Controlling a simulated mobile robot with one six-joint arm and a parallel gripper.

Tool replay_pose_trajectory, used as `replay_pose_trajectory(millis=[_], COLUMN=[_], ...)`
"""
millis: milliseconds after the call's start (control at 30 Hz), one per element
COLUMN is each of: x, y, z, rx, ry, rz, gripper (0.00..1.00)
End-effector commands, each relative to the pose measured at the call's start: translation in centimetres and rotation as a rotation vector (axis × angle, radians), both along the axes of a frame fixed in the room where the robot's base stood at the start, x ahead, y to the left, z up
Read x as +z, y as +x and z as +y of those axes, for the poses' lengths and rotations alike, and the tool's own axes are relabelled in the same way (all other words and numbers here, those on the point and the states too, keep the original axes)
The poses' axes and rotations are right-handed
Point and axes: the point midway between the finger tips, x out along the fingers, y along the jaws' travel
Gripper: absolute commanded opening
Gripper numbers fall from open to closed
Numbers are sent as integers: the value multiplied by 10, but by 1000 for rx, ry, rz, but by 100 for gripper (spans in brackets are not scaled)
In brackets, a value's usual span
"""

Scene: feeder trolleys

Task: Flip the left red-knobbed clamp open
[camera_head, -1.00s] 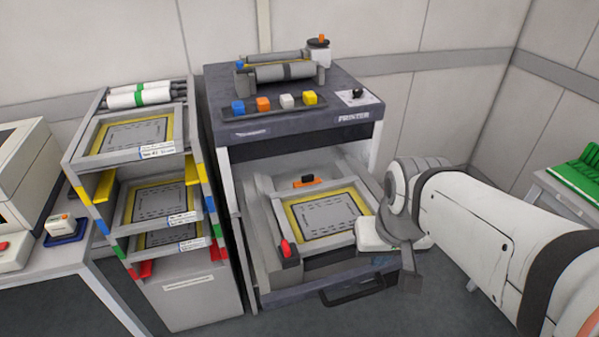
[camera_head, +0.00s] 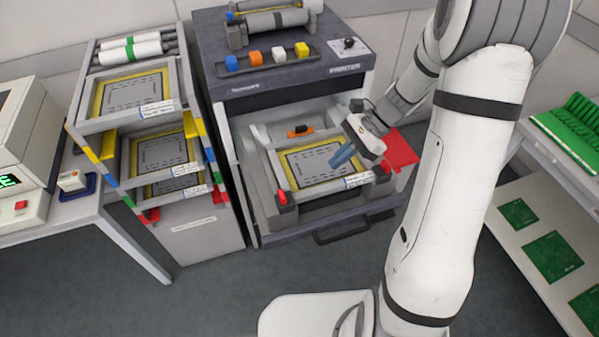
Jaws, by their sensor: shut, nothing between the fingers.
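The left red-knobbed clamp (camera_head: 282,196) sits at the front left corner of the framed stencil (camera_head: 297,176) in the printer's open drawer. Its red knob stands up on a dark base. Whether the fingers touch the stencil cannot be told.
An orange clamp (camera_head: 300,131) with a black top is at the frame's back. A red plate (camera_head: 402,150) lies right of the gripper. The printer (camera_head: 290,75) overhangs the drawer, whose black handle (camera_head: 341,233) is in front. A rack of frames (camera_head: 165,220) stands close on the left.

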Motion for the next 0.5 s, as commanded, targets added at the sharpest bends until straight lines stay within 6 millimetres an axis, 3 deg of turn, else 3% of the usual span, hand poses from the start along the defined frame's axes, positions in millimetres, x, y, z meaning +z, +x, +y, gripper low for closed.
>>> replay_pose_trajectory(millis=[500], x=[-5], y=[6], z=[-1], rx=[-47], ry=[25], rz=[38], gripper=[0])
